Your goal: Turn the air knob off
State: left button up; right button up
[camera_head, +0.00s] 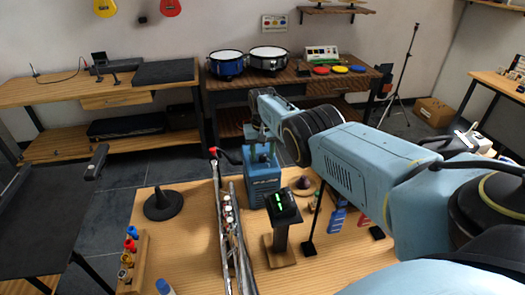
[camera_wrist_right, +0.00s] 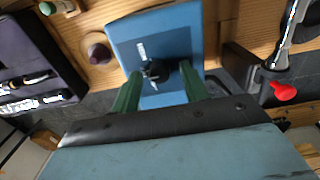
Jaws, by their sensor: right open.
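The blue box (camera_head: 263,188) stands on the wooden table, past the long silver instrument. A black knob (camera_wrist_right: 155,72) sits on the box's top face, which also shows in the right wrist view (camera_wrist_right: 128,42). My right gripper (camera_head: 262,148) reaches down over the box from the far side. In the right wrist view its green fingers (camera_wrist_right: 161,69) are open, one on each side of the knob. I cannot tell whether they touch it. In the head view the knob is hidden by the gripper. My left gripper is not in view.
A long silver instrument (camera_head: 229,238) lies left of the box. A device with a green display (camera_head: 282,205) stands in front of the box. A black cone stand (camera_head: 162,204) is at the left, with bare tabletop around it. A purple-brown cone (camera_wrist_right: 97,51) stands beside the box.

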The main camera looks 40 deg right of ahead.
jog(key=shift+r+p, duration=0.45)
jog(key=shift+r, duration=0.05)
notch_tip(320, 180, up, 6)
jog(key=p, duration=0.4)
jog(key=shift+r, duration=0.15)
notch_tip(320, 180, up, 6)
jog(key=shift+p, duration=0.35)
jog(key=b, duration=0.1)
send_over(262, 156)
notch_tip(262, 156, down, 6)
jog(key=shift+s+r, duration=0.1)
jog(key=shift+s, duration=0.05)
notch_tip(262, 156, down, 6)
jog(key=b, duration=0.3)
jog(key=shift+f+b, duration=0.8)
jog(key=shift+b, duration=0.05)
